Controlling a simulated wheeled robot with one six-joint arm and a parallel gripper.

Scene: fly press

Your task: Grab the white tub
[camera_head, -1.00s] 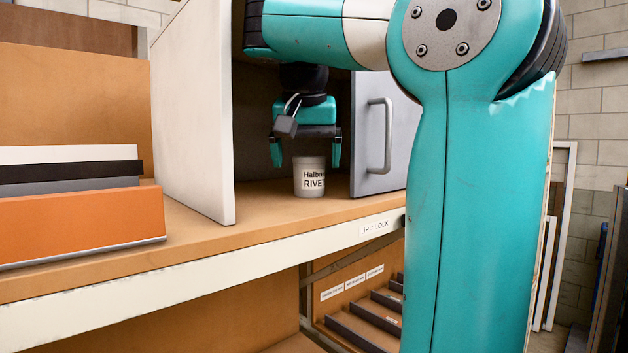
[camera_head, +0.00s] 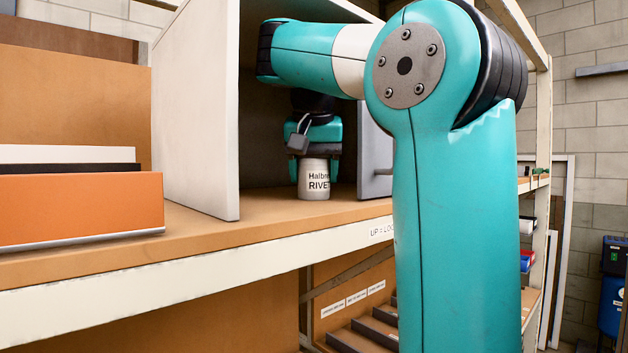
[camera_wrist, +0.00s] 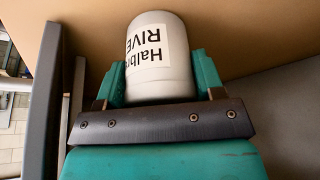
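The white tub (camera_head: 314,183) stands upright on the wooden shelf inside the open cabinet in the head view.
The cabinet's pale left side panel (camera_head: 197,110) and grey door (camera_head: 374,150) flank the gripper closely. An orange box (camera_head: 75,210) lies on the shelf at left. Stepped racks (camera_head: 365,335) are below.

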